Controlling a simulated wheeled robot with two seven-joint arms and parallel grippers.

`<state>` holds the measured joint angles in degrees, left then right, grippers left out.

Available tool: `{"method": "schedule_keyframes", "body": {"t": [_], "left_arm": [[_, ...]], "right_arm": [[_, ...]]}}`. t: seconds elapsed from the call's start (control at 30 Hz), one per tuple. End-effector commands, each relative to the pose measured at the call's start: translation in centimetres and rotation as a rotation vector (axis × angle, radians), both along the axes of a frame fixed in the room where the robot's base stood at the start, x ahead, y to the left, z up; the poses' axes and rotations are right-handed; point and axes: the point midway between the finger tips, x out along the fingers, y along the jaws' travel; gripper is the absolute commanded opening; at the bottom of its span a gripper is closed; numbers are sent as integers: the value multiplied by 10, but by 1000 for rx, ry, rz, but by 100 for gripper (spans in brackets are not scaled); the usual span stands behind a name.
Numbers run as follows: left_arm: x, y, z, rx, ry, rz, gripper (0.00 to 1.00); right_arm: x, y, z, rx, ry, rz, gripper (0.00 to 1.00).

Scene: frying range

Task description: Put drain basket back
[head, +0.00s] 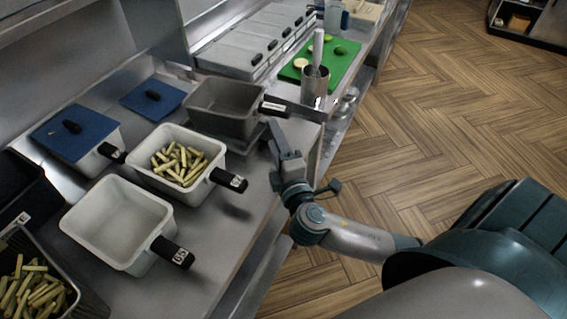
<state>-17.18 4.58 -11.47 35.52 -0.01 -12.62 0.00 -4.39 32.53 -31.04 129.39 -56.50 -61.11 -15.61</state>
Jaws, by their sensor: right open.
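A grey, empty, basket-like container (222,112) stands at the back of the counter, its black handle (275,106) pointing right. I cannot tell for sure whether it is the drain basket. A dark basket (85,293) with cut fries sits at the lower left, cut off by the frame. My right gripper (281,132) is open at the counter's right edge, just below the grey container's handle. It appears empty, and I cannot tell whether it touches anything. My left gripper is out of view.
A white container with fries (203,147), an empty white container (117,207) and a blue-lidded one (84,160) crowd the counter. Behind are a metal cup (315,88) with a utensil and a green board (350,58). The wooden floor (440,130) at right is clear.

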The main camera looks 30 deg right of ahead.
Motion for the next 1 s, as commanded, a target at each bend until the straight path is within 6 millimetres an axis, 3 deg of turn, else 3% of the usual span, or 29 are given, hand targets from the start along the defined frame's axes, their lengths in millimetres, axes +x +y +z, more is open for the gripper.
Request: {"method": "schedule_keyframes", "body": {"t": [0.2, 0.4, 0.6, 1.0], "left_arm": [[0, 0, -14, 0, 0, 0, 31], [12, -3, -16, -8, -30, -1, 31], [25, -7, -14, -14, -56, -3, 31], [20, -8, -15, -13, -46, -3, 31]], "right_arm": [[-40, 11, -3, 3, 1, 0, 46], [-59, 16, -3, 1, 1, 0, 46], [-64, 18, -1, 0, 0, -1, 46], [-64, 18, -1, 0, 0, 0, 46]]}}
